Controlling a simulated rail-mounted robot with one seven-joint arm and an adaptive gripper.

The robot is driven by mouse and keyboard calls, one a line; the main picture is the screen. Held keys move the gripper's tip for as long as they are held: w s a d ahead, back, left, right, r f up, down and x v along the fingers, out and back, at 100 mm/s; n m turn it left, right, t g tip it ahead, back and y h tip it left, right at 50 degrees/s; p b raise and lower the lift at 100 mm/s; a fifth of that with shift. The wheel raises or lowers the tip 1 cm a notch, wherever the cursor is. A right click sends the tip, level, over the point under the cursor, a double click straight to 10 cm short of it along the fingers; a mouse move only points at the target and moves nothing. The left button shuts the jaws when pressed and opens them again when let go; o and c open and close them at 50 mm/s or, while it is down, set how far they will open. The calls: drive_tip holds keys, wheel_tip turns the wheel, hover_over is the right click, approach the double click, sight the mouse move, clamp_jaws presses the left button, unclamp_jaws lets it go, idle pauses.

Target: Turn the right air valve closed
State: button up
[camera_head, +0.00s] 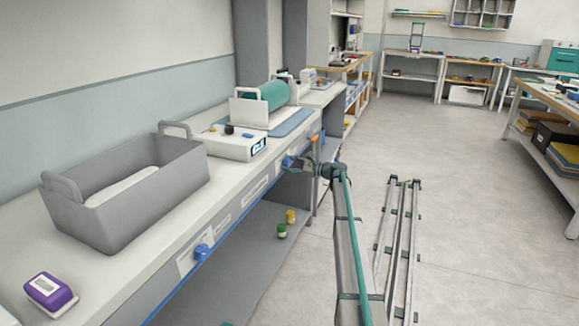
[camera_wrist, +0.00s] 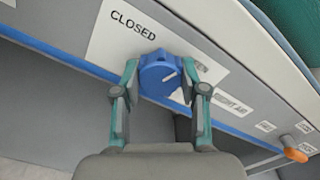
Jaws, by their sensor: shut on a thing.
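The right air valve is a round blue knob (camera_wrist: 160,76) on the bench front, in the middle of the wrist view. Its plate (camera_wrist: 108,48) reads "CLOSED" at upper left; a label on the right is partly hidden by a finger, and "RIGHT AIR" stands lower right. The knob's short white mark slants toward the right, away from "CLOSED". My gripper (camera_wrist: 160,98) has its teal-sided fingers on either side of the knob and is shut on it. In the head view my gripper (camera_head: 294,162) is at the bench's front edge, where the knob is small and mostly hidden.
An orange-ended handle (camera_wrist: 295,154) sticks out to the right of the valve. Another blue knob (camera_head: 201,252) is nearer on the bench front. A grey bin (camera_head: 150,205), a white control box (camera_head: 233,146) and a purple-topped block (camera_head: 49,291) stand on the bench.

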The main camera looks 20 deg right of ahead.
drive_tip(key=n+b, duration=0.1)
drive_tip(key=n, duration=0.2)
drive_tip(key=shift+f+n+b, duration=0.15)
drive_tip(key=shift+n+b, duration=0.15)
drive_tip(key=shift+n, duration=0.1)
drive_tip(key=n+b, duration=0.2)
drive_tip(key=n, duration=0.1)
drive_tip(key=shift+n, duration=0.3)
drive_tip(key=n+b, duration=0.1)
drive_tip(key=n, duration=0.1)
drive_tip(key=shift+f+n+b, duration=0.1)
drive_tip(key=shift+n+b, duration=0.2)
drive_tip(key=shift+b, duration=0.05)
drive_tip(key=shift+n+b, duration=0.95)
drive_tip(key=shift+n, duration=0.55)
drive_tip(key=o, duration=1.1)
drive_tip(key=shift+r, duration=0.2)
drive_tip(key=shift+o, duration=0.2)
drive_tip(key=shift+s+d, duration=0.1)
drive_tip(key=v, duration=1.1)
drive_tip(key=shift+s+d, duration=0.25)
drive_tip(key=shift+s, duration=0.05)
